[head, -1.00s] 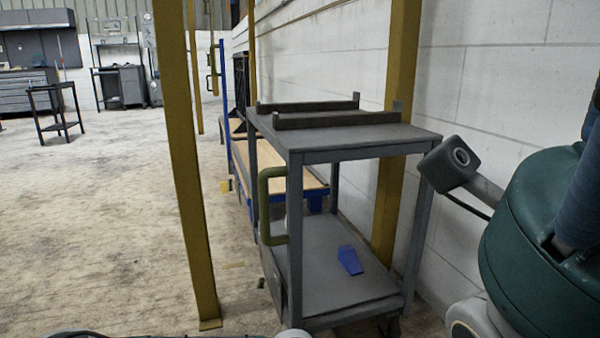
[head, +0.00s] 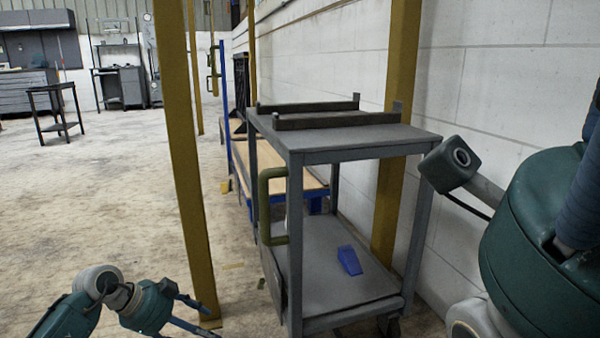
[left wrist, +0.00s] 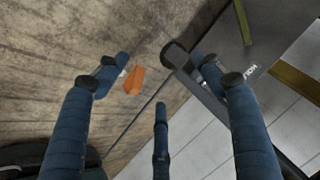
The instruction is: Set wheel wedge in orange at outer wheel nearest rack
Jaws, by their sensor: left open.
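An orange wedge (left wrist: 135,80) lies on the brown floor in the left wrist view, close to the left finger pair; I do not see it in the head view. My left gripper (left wrist: 160,85) has its blue fingers spread with nothing between them; it also shows low at the left in the head view (head: 197,314), by the foot of the yellow post. The grey cart (head: 350,141) stands by the wall. One dark caster wheel (head: 389,325) shows under its near right corner; the other wheels are hidden. My right gripper is out of view.
A blue wedge (head: 349,260) lies on the cart's lower shelf. A yellow post (head: 185,160) stands left of the cart, another (head: 392,185) behind it. A low blue-framed, wood-topped rack (head: 310,183) stands beyond the cart. Floor at the left is open.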

